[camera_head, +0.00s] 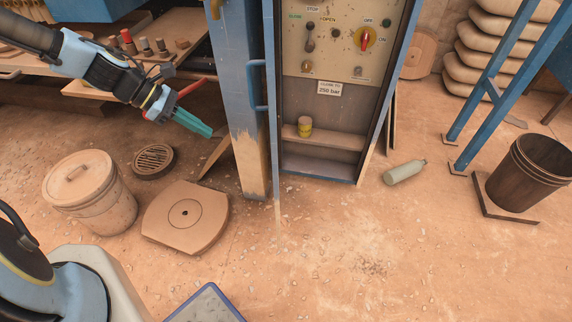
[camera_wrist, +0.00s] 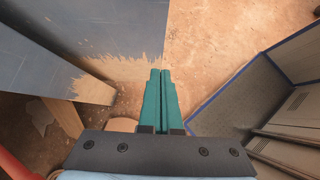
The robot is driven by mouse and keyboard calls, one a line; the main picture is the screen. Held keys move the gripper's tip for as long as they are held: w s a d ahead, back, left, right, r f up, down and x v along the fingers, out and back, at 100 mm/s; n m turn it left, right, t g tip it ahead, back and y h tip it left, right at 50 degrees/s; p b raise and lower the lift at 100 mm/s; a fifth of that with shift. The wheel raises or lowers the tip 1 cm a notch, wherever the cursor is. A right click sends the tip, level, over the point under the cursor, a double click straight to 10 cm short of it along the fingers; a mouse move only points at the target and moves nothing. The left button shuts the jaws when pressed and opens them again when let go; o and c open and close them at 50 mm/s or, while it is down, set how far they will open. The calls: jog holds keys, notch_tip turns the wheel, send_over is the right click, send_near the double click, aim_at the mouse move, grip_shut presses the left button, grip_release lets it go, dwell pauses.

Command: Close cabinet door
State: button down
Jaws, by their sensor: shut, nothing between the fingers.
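The cabinet (camera_head: 322,100) stands open at centre, showing its control panel and shelves. Its blue door (camera_head: 270,130) is swung out toward the camera and seen almost edge-on. A blue handle (camera_head: 252,85) sticks out on the door's left side. My gripper (camera_head: 208,132) is shut and empty, left of the door and the blue post, apart from both in the picture. In the wrist view the teal fingers (camera_wrist: 160,74) are together, pointing past a large blue-grey panel (camera_wrist: 100,28) with a peeled lower edge, which looks like the door's outer face.
A lidded bucket (camera_head: 90,195), a round-holed plate (camera_head: 185,217) and a drain grate (camera_head: 154,161) lie left on the floor. The blue post (camera_head: 246,120) stands beside the door. A bottle (camera_head: 405,172) lies right of the cabinet.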

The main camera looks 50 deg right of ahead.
jog(key=s+d+f+p, duration=0.2)
jog(key=s+d+f, duration=0.5)
jog(key=s+d, duration=0.2)
jog(key=shift+d, duration=0.45)
